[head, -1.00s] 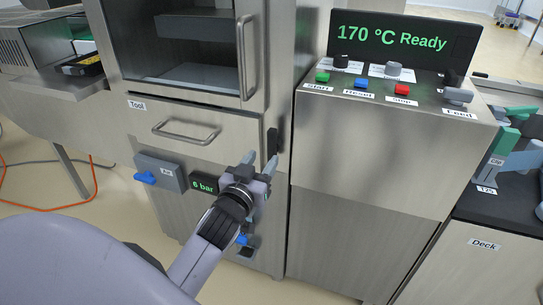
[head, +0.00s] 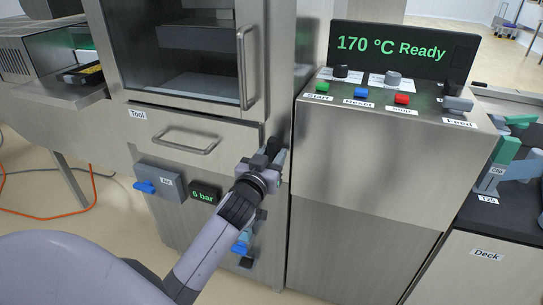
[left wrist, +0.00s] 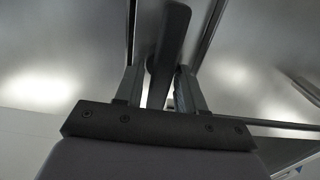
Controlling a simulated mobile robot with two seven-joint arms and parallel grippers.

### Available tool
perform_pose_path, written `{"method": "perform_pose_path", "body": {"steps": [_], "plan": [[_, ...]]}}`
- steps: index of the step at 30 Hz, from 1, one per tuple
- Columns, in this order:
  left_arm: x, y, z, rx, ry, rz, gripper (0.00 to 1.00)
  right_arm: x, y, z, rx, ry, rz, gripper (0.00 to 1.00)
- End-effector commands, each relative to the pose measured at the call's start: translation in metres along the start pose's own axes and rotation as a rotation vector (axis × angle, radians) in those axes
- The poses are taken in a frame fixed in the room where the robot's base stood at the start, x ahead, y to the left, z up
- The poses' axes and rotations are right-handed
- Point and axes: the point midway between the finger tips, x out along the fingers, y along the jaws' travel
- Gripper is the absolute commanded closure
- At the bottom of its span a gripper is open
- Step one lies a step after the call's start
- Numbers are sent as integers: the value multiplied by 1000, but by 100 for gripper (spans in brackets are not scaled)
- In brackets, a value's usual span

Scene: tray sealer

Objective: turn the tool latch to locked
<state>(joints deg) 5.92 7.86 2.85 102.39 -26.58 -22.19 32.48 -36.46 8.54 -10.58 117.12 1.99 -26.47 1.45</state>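The tool latch (head: 273,142) is a black lever at the right end of the tool drawer (head: 172,128), mostly covered by my left gripper in the head view. My left gripper (head: 272,156) is at the latch, its fingers pointing at the machine front. In the left wrist view, the black latch lever (left wrist: 171,45) stands between and beyond the two grey fingers (left wrist: 158,88). The fingers are apart, one on each side of the lever. Whether either finger touches it I cannot tell. My right gripper is not in view.
A control box (head: 390,150) with buttons stands right of the drawer, its display (head: 400,45) reading 170 °C Ready. A blue-handled valve (head: 145,187) and a 6 bar gauge (head: 205,193) sit below the drawer. The drawer handle (head: 186,140) is left of my gripper.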

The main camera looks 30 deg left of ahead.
Motion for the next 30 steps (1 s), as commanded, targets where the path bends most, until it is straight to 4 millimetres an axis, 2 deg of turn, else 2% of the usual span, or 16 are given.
{"method": "perform_pose_path", "body": {"steps": [1,3,16,30], "plan": [[0,0,0,0,0,0,79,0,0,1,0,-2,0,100],[0,0,0,0,0,0,95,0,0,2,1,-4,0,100],[0,1,0,77,-2,0,95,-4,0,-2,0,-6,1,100],[0,6,1,471,-3,1,95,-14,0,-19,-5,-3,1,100]]}}
